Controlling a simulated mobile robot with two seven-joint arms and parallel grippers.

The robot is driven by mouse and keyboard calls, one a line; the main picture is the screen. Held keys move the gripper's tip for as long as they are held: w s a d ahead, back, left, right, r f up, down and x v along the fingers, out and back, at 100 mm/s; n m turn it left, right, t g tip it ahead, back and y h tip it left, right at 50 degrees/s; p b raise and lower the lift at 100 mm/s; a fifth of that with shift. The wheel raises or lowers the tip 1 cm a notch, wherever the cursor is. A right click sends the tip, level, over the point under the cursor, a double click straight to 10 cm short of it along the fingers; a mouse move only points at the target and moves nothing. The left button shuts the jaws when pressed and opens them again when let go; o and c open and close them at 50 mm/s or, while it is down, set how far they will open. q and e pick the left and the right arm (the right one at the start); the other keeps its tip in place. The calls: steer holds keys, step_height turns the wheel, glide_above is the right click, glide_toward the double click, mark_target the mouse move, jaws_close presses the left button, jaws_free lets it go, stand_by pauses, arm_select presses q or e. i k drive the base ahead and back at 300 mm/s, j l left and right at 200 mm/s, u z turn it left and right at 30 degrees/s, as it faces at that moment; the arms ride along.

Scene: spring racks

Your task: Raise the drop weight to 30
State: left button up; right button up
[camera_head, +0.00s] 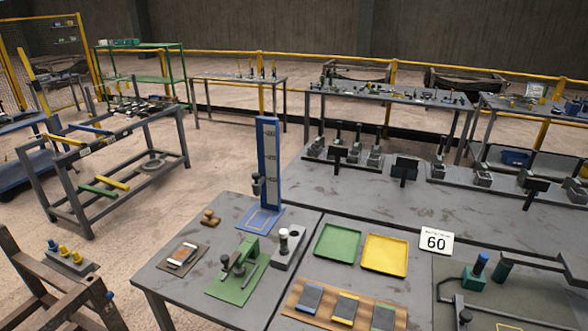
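A blue upright drop stand (262,140) with a pale scale strip on its face stands near the back left of the front grey table. The scale carries several number marks, too small to read surely. A dark drop weight (256,188) sits at the left side of the column, low down, roughly level with the lowest mark and above the blue base plate (262,222). Neither of my grippers is in view.
The front table also holds a wooden stamp (210,217), a green press (238,270), a grey block with a knob (289,248), a green tray (337,243), a yellow tray (385,254) and a "60" sign (436,242).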

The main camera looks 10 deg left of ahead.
mark_target(256, 185)
steer(key=i+j+z, duration=0.1)
steer(key=j+z, duration=0.65)
steer(key=j, duration=0.2)
steer(key=i, duration=0.05)
